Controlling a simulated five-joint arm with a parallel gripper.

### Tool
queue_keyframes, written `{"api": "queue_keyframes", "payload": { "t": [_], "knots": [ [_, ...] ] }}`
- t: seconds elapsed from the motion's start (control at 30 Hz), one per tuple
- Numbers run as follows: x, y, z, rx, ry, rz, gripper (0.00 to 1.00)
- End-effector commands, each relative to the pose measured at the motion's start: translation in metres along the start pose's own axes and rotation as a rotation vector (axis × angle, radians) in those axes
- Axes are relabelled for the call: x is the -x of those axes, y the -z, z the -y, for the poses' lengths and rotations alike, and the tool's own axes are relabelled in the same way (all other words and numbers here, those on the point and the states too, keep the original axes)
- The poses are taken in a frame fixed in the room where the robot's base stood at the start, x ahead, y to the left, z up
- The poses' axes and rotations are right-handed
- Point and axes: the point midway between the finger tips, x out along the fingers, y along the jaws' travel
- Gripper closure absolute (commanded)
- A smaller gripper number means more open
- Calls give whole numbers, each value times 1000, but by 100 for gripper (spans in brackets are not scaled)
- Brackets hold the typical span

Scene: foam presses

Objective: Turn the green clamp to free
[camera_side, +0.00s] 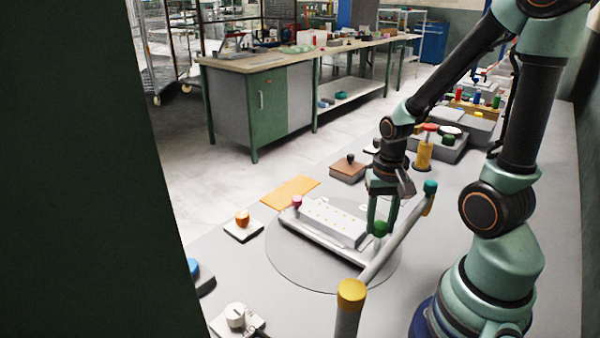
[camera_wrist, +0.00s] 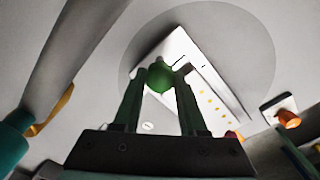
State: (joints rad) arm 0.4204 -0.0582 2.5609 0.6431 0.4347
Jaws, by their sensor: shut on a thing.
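The green clamp knob (camera_side: 380,229) is at the near right end of a white press block (camera_side: 333,221) with small yellow dots. My gripper (camera_side: 382,222) points down over that end, its green fingers shut on the knob. In the wrist view the round green knob (camera_wrist: 159,78) sits between the fingertips of my gripper (camera_wrist: 160,80), with the white block (camera_wrist: 205,85) beyond it. The fingers hide the sides of the knob. I cannot tell which setting the clamp is at.
A grey bar with a yellow cap (camera_side: 351,291) and a teal end (camera_side: 430,187) slants close beside my gripper. A pink knob (camera_side: 297,201) is at the block's far end. An orange plate (camera_side: 290,192), an orange knob (camera_side: 242,218) and a brown box (camera_side: 348,169) lie farther off.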

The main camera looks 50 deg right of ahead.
Motion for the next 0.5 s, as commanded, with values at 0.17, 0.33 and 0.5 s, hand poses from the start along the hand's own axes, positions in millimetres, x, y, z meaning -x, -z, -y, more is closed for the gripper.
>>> {"api": "queue_keyframes", "payload": {
  "t": [0.17, 0.33, 0.5],
  "knots": [
    [2, 4, 2, -82, 6, -11, 100],
    [2, 4, 2, -124, 6, -12, 100],
    [2, 4, 2, -141, 7, -12, 100]
  ]
}}
